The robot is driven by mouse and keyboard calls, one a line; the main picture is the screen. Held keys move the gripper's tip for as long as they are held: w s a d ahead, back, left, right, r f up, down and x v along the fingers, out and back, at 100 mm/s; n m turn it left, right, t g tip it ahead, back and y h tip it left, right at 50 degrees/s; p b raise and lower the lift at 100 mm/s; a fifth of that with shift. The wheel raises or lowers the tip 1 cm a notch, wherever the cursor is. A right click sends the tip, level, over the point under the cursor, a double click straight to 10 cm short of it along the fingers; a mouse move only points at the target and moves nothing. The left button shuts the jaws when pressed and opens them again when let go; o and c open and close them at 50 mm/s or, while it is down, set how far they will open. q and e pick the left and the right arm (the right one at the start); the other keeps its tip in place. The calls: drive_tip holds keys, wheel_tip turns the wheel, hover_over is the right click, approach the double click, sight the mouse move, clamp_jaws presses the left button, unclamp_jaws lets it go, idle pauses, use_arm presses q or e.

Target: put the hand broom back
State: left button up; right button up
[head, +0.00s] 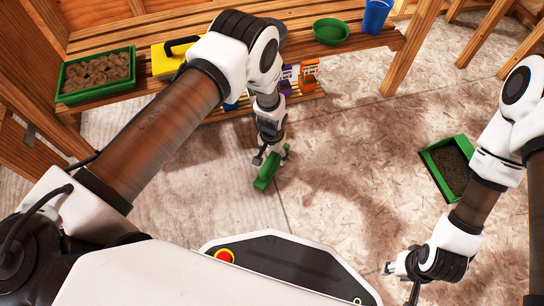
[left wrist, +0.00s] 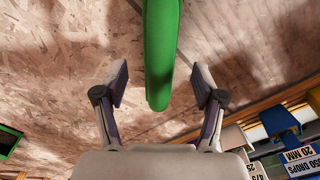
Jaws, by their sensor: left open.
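The green thing on the floor, which I take for the hand broom (head: 268,172), is below my left gripper (head: 271,154) in the head view. In the left wrist view its green rounded end (left wrist: 161,60) lies between the two spread fingers of the left gripper (left wrist: 160,84), with a gap on each side. The left gripper is open and holds nothing. Any bristles are not visible. My right gripper (head: 400,281) is low at the right in the head view, its fingers apart, with nothing seen between them.
A wooden bench (head: 350,55) along the back bears a green tray (head: 66,78), a yellow case (head: 163,63), a green bowl (head: 330,31) and a blue cup (head: 375,16). Labelled bins (head: 308,75) sit beneath. A green-rimmed tray (head: 433,177) is on the right floor. The middle floor is clear.

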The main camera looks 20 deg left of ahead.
use_arm(q)
wheel_tip(320, 180, up, 6)
drive_tip(key=shift+f+p, duration=0.1)
drive_tip(key=shift+p, duration=1.05)
use_arm(e)
wheel_tip(320, 180, up, 4)
drive_tip(key=shift+s+f, duration=0.1)
drive_tip(key=shift+f, duration=0.1)
use_arm(q)
drive_tip(key=shift+a+f, duration=0.1)
drive_tip(key=s+a+n, duration=0.1)
drive_tip(key=s+a, duration=0.6)
drive_tip(key=s, duration=0.5)
drive_tip(key=s+a+r, duration=0.1)
drive_tip(key=s+r, duration=0.2)
drive_tip(key=s, duration=0.4)
drive_tip(key=s+a+r+n, duration=0.1)
drive_tip(key=s+r, duration=0.2)
drive_tip(key=s, duration=0.5)
drive_tip(key=shift+a+n, duration=0.3)
